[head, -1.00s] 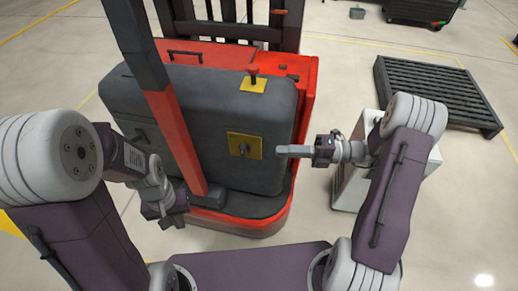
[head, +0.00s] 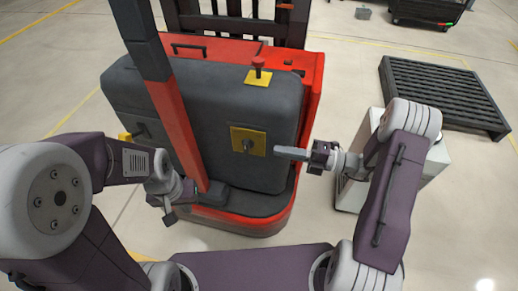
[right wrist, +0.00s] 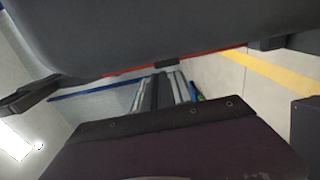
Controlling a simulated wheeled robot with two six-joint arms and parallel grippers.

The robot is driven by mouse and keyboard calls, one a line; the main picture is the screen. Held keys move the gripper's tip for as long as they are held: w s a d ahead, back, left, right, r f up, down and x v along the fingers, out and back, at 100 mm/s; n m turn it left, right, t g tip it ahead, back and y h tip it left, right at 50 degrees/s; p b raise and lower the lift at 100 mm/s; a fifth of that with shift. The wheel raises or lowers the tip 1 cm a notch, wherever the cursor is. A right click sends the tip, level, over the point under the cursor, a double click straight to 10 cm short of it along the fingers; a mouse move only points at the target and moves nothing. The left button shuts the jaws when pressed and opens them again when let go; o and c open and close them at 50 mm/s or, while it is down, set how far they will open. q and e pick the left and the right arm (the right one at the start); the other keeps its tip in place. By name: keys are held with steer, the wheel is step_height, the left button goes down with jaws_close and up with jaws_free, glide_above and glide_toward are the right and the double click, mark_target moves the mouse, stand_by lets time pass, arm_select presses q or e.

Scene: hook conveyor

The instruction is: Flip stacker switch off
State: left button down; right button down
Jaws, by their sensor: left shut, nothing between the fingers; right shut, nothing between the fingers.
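The stacker (head: 215,105) stands in front of me, with a dark grey body on a red base. The switch (head: 248,145) is a small grey knob on a yellow square plate (head: 236,133) on the stacker's near face. My right gripper (head: 277,151) is shut and empty, pointing left, with its tip just right of the plate; a small gap shows, but contact is hard to judge. My left gripper (head: 169,217) is shut and empty, low at the stacker's front left, pointing down. In the right wrist view a dark grey surface (right wrist: 170,30) fills the top; the switch is not visible there.
A red mushroom button (head: 258,64) sits on a yellow plate on top of the stacker. A red and dark post (head: 175,120) rises before its left part. A white box-shaped cabinet (head: 430,175) stands behind my right arm, and a black pallet (head: 440,90) lies at the back right.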

mark_target(249, 145)
steer(key=b+x, duration=0.2)
steer(key=x, duration=0.4)
steer(key=shift+a+f, duration=0.1)
steer(key=shift+a, duration=0.1)
steer(key=shift+w+a, duration=0.2)
steer(key=shift+a, duration=0.3)
